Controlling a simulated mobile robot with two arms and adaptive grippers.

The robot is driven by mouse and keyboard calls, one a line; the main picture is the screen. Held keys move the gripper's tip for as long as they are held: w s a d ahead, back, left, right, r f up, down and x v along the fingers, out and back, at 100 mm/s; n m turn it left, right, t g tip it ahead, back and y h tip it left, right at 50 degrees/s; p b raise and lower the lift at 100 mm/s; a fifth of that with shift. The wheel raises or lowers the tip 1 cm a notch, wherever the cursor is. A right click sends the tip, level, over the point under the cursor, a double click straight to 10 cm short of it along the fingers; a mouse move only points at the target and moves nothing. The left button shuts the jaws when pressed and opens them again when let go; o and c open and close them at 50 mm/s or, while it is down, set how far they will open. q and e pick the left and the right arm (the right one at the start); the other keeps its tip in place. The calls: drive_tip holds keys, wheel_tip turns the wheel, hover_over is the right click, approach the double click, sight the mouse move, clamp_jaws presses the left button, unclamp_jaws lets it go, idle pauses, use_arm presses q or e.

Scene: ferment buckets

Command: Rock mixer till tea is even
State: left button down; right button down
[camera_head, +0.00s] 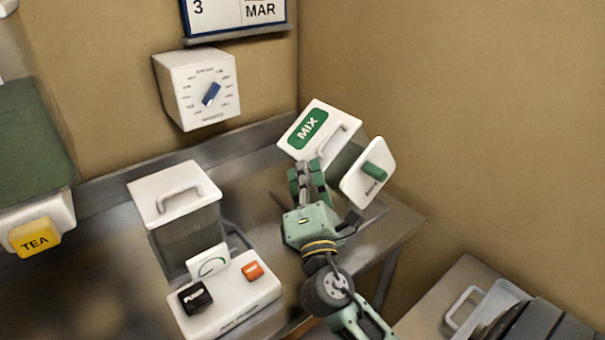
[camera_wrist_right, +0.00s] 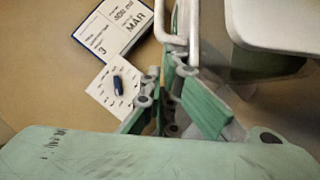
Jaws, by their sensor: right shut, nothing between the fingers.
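The mixer is a box with a white lid marked MIX in green (camera_head: 322,121), tilted in the head view at the back of the table. A white plate with a green knob (camera_head: 374,171) is on its right side. My right gripper (camera_head: 307,170) is shut and empty just in front of the mixer. In the right wrist view, the fingers (camera_wrist_right: 183,70) are close to a white loop handle (camera_wrist_right: 194,35), with a white-rimmed lid (camera_wrist_right: 275,25) to the right. I cannot tell whether they touch the handle. The tea inside is hidden. My left gripper is out of view.
A yellow TEA label (camera_head: 35,238) is at the far left. A dial box (camera_head: 197,88) and calendar (camera_head: 235,15) hang on the wall.

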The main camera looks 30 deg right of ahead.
drive_tip(key=shift+w+d+r+m+g+p, duration=0.1)
drive_tip(key=shift+d+r+m+g+p, duration=0.35)
drive_tip(key=shift+d+r+m+p, duration=1.25)
drive_tip(key=shift+w+a+r+n+g+p, duration=0.15)
drive_tip(key=shift+r+g+p, duration=0.55)
drive_tip(key=shift+p, duration=2.15)
drive_tip(key=shift+s+d+r+m+g+p, duration=0.1)
drive_tip(key=shift+d+r+m+g+p, duration=0.15)
drive_tip(key=shift+d+r+m+p, duration=1.15)
drive_tip(key=shift+w+a+n+p, duration=0.1)
drive_tip(key=shift+a+n+p, duration=0.5)
drive_tip(key=shift+p, duration=0.3)
